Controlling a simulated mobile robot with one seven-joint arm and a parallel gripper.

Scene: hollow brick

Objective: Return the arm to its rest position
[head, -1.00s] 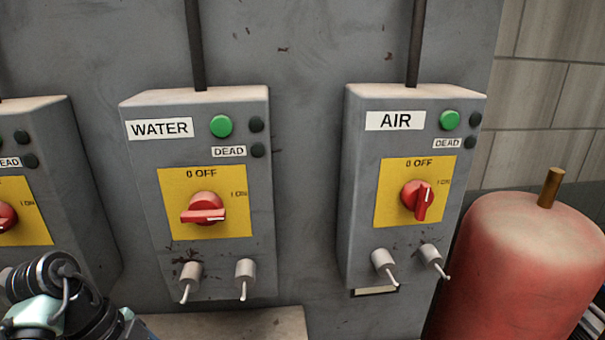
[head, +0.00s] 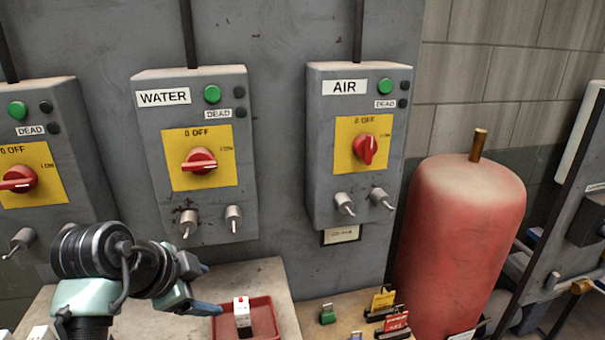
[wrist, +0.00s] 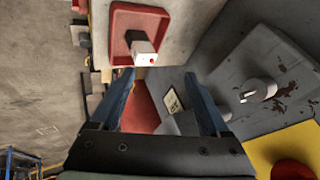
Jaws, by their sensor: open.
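My arm shows at the lower left of the head view, folded in front of the wall boxes. My gripper (head: 205,295) points right, above the bench and to the left of the red tray. In the wrist view its two blue fingers (wrist: 165,95) are apart with nothing gripped between them. The WATER box (head: 195,150) has its red knob (head: 200,161) with the handle lying sideways. The AIR box (head: 358,140) has its red knob (head: 365,149) with the handle upright. Both have a lit-looking green lamp and a DEAD label.
A red tray (head: 265,318) holding a white block with a red dot (head: 242,311) sits on the bench. Several small coloured tags or locks (head: 383,300) lie to its right. A red cylinder (head: 465,250) stands at the right. Another box (head: 45,150) is at the left.

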